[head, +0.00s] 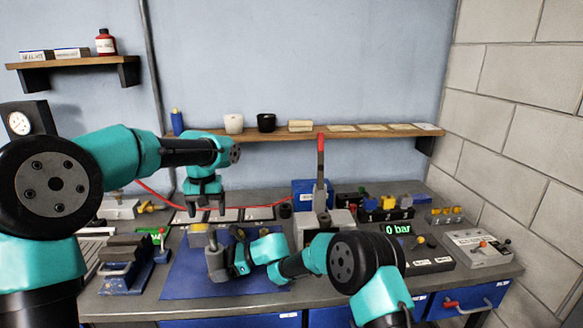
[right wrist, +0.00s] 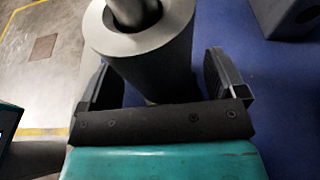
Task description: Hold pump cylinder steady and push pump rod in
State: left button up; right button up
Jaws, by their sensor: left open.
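The pump cylinder (head: 218,264) is a grey upright cylinder standing on the blue mat. Its pump rod (head: 211,238) sticks up from the top. In the right wrist view, the cylinder (right wrist: 153,65) and the lower end of the rod (right wrist: 133,10) show close up. My right gripper (right wrist: 158,65) has one finger on each side of the cylinder, with a narrow gap visible at the right finger. In the head view, my right gripper (head: 235,260) is low, beside the cylinder. My left gripper (head: 206,208) is open and empty, pointing down above the rod, apart from it.
The blue mat (head: 180,285) lies around the cylinder. A blue vise (head: 122,275) stands at left. A machine with a red-tipped lever (head: 320,165) stands behind my right arm. A 0 bar display (head: 398,229) and a control box (head: 476,247) are at right.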

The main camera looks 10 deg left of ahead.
jog(key=shift+o, duration=0.7)
jog(key=shift+d, duration=0.15)
jog(key=v, duration=1.1)
jog(key=shift+w+d+r, duration=0.15)
jog(key=shift+d, duration=0.2)
